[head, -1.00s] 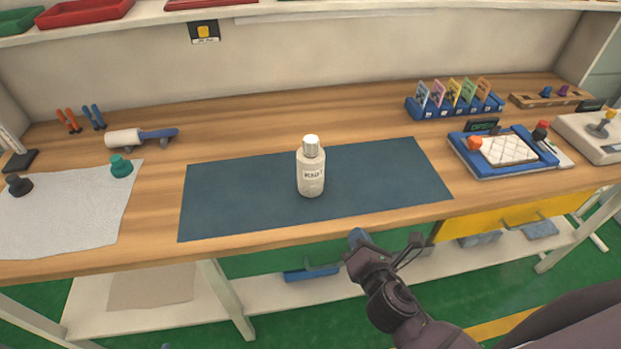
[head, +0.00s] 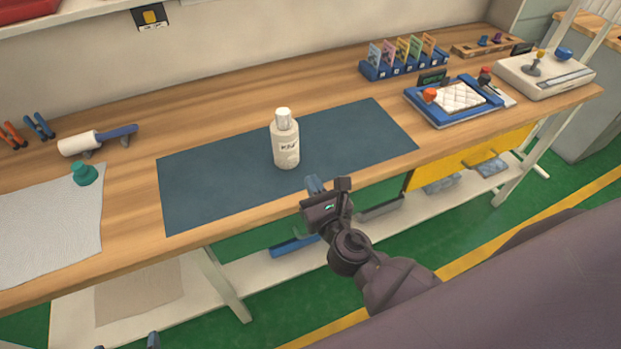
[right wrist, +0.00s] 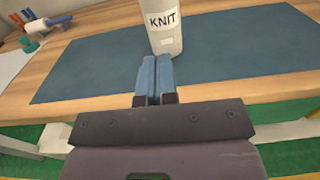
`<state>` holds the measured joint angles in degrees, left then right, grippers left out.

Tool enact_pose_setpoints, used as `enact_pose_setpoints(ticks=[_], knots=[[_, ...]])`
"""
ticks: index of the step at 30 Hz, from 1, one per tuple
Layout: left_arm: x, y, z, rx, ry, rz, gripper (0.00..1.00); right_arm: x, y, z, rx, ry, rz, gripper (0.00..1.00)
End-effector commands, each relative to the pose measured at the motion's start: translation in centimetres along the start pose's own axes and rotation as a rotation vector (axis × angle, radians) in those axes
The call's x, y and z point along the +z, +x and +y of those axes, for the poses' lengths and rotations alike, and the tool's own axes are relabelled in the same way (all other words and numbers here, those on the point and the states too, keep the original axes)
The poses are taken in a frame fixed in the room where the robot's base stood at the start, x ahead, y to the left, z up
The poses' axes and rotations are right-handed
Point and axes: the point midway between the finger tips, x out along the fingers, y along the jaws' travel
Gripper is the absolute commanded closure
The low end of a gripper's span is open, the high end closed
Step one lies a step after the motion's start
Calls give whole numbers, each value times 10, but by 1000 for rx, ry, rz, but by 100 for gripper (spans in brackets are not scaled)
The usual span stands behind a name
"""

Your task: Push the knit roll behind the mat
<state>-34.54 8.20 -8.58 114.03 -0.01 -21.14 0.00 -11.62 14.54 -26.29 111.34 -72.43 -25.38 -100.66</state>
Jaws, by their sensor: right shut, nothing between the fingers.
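The knit roll (head: 285,143) is a pale, bottle-shaped piece with a narrower top, standing upright on the dark blue mat (head: 215,182). Its label reads KNIT in the right wrist view (right wrist: 164,28). The mat also shows in that view (right wrist: 90,70). My right gripper (head: 315,184) is shut and empty, with blue fingertips. It is in front of the roll, near the mat's front edge. In the right wrist view the fingertips (right wrist: 154,62) point towards the roll's base. Two small dark tips (head: 153,340) at the bottom edge may be my left gripper; most of it is hidden.
A white roller with a blue handle (head: 97,139), a green knob (head: 84,174) and a pale cloth (head: 50,230) are at left. A blue card rack (head: 405,66), blue tray (head: 458,103) and joystick box (head: 545,75) are at right. The wooden bench behind the mat is clear.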

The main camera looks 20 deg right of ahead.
Motion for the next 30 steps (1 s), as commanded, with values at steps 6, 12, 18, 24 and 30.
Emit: enact_pose_setpoints(ticks=[6,12,18,24,30], knots=[[0,-4,0,-1,-2,-6,0,2,40,1,1,0,-3,100],[-3,-4,0,0,-2,-2,0,1,75,0,-1,1,-2,100],[-6,-2,0,0,-1,3,0,1,102,0,0,2,-1,100],[-8,-1,0,1,0,8,0,0,116,0,0,2,0,100],[-9,-1,0,1,0,9,0,0,118,0,0,3,0,100]])
